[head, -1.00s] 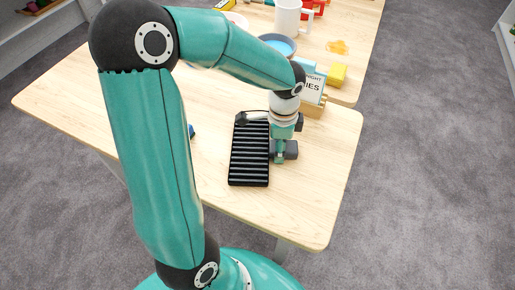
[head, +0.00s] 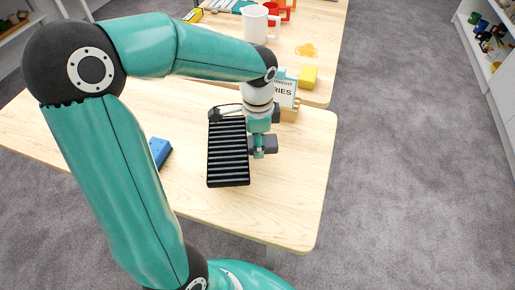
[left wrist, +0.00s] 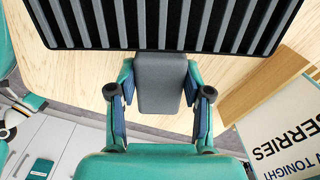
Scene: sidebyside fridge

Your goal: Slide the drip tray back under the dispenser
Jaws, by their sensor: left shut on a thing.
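The drip tray (head: 228,150) is black with ribbed slats and lies over the light wooden table, long side running away from me. In the left wrist view the tray (left wrist: 160,25) fills the top, with a grey tab (left wrist: 160,85) sticking out from its edge. My left gripper (head: 262,145) is at the tray's right side. In the left wrist view its fingers (left wrist: 160,95) are on both sides of the tab, shut on it. I cannot tell whether the tray touches the table. The dispenser and my right gripper are not in view.
A sign (head: 284,92) on a wooden stand is close behind my gripper. A blue block (head: 159,152) lies left of the tray. The table's front right corner (head: 300,235) is clear.

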